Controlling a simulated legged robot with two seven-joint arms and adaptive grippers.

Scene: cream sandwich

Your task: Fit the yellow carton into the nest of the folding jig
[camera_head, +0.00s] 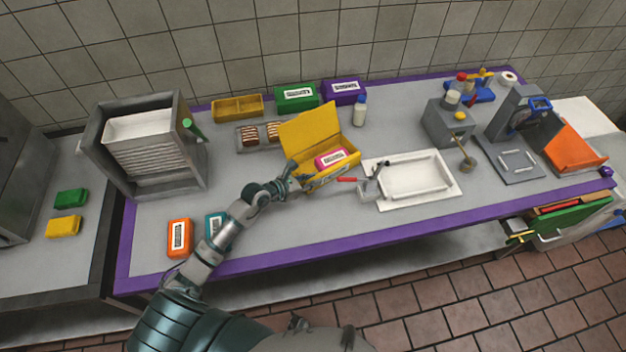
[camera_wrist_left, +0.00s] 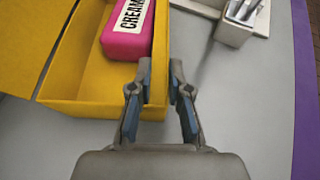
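The yellow carton (camera_head: 349,168) stands on the table with its lid raised at the back. A pink pack labelled CREAM (camera_wrist_left: 127,28) lies inside it. My left gripper (camera_head: 312,180) is at the carton's front left corner. In the left wrist view, the narrowly spaced fingertips (camera_wrist_left: 161,78) lie on either side of the carton's front wall (camera_wrist_left: 163,50). I cannot tell whether they press on it. I cannot pick out the folding jig for certain; a grey plate with two pale bars (camera_head: 513,161) lies at the right. My right gripper is not in view.
A white tray (camera_head: 452,197) with a small metal holder (camera_head: 368,189) lies right of the carton. A grey rack (camera_head: 190,165) stands left. Orange (camera_head: 178,236) and teal (camera_head: 214,224) packs lie at the front left. A white bottle (camera_head: 360,111) stands behind.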

